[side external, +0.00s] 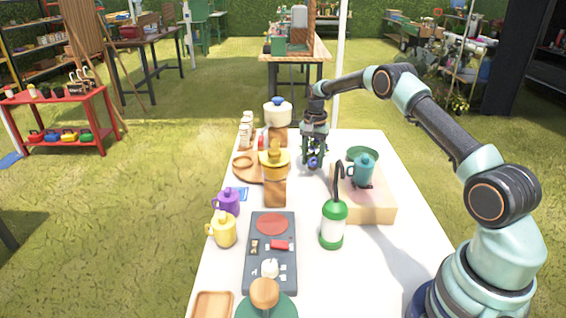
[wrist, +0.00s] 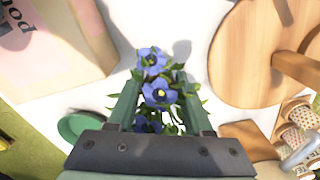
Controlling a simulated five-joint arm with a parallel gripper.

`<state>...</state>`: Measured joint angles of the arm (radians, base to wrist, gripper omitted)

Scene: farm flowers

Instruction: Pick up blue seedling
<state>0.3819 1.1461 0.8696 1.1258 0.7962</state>
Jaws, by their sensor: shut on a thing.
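The blue seedling (wrist: 158,92) has blue-violet flowers and green leaves, and shows between my fingers in the wrist view. In the side external view the blue seedling (side external: 314,162) is a small blue-violet and green patch at my fingertips. My gripper (side external: 314,158) points down over the far part of the white table and is shut on the seedling; it also shows in the wrist view (wrist: 152,85). The lower part of the seedling is hidden by my gripper. I cannot tell whether the seedling touches the table.
A wooden box (side external: 375,207) with a teal watering can (side external: 361,168) stands right of my gripper. A yellow-topped jar (side external: 274,160) and a round wooden board (side external: 246,168) are to the left. A green-and-white sprayer (side external: 333,222) stands nearer. White table (side external: 372,262) is bare at the near right.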

